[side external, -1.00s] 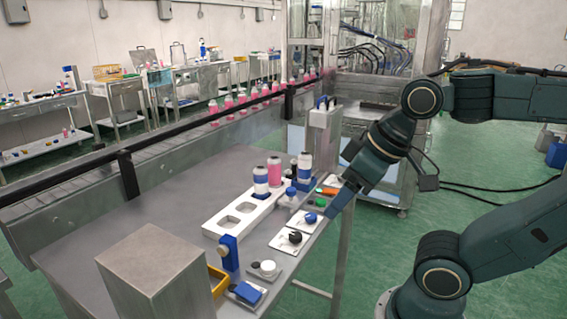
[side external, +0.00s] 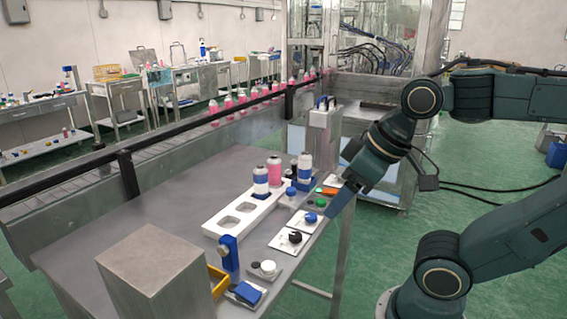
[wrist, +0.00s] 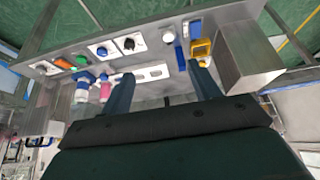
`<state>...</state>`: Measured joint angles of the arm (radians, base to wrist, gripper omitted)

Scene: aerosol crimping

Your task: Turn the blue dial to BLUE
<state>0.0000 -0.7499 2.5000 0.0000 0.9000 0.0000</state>
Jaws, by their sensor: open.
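The blue dial (side external: 310,218) is a round blue knob on a white plate on the near right edge of the steel table. It also shows at the upper left in the wrist view (wrist: 102,51). Its labels and pointer are too small to read.
A black dial (side external: 295,237) sits beside the blue one, and a green button (side external: 320,202) on the other side. A white rack (side external: 225,226) holds bottles (side external: 261,181). A metal box (side external: 150,270) stands at the front. The table's left middle is clear.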

